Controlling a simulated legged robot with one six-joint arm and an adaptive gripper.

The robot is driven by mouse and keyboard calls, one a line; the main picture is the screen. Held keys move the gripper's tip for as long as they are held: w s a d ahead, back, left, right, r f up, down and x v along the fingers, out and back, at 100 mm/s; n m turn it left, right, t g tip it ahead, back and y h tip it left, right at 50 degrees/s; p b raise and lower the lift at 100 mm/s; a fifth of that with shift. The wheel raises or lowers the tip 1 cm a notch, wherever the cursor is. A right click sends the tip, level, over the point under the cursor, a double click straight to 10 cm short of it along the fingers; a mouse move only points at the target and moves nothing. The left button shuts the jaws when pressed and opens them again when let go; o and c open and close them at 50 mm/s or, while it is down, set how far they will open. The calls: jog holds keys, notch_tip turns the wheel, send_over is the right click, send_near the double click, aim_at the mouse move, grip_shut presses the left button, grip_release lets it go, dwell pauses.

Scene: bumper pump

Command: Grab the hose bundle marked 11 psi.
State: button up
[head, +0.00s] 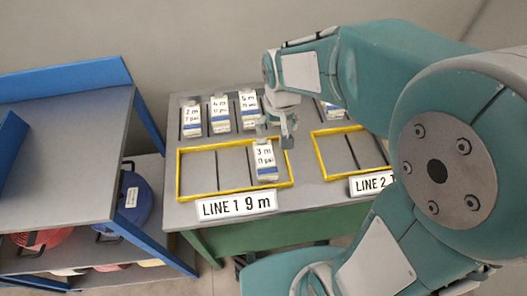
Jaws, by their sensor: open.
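Coiled hose bundles sit in the shelf at left. A blue coil (136,205) carries a white label too small to read. A red coil (38,240) lies lower left, its marking not readable. My gripper (276,136) is open and empty over the table, just above a card (265,162) reading 3 m and a psi value that looks like 11. I cannot tell whether the fingers touch the card.
The card stands in the right slot of the yellow-framed LINE 1 9 m tray (179,180); its other slots are empty. Several cards (220,115) stand behind. Another yellow frame (316,155) is at right. The blue-edged shelf (70,150) stands left.

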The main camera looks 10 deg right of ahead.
jog(key=g, duration=0.1)
send_over(265, 157)
jog(key=f, duration=0.6)
jog(key=shift+w+d+f, duration=0.1)
jog(key=shift+w+f, duration=0.2)
jog(key=shift+w, duration=0.1)
notch_tip(265, 157, down, 5)
jog(key=shift+f, duration=0.15)
jog(key=f, duration=0.5)
jog(key=shift+s+f, duration=0.15)
jog(key=shift+s, duration=0.2)
jog(key=c, duration=1.1)
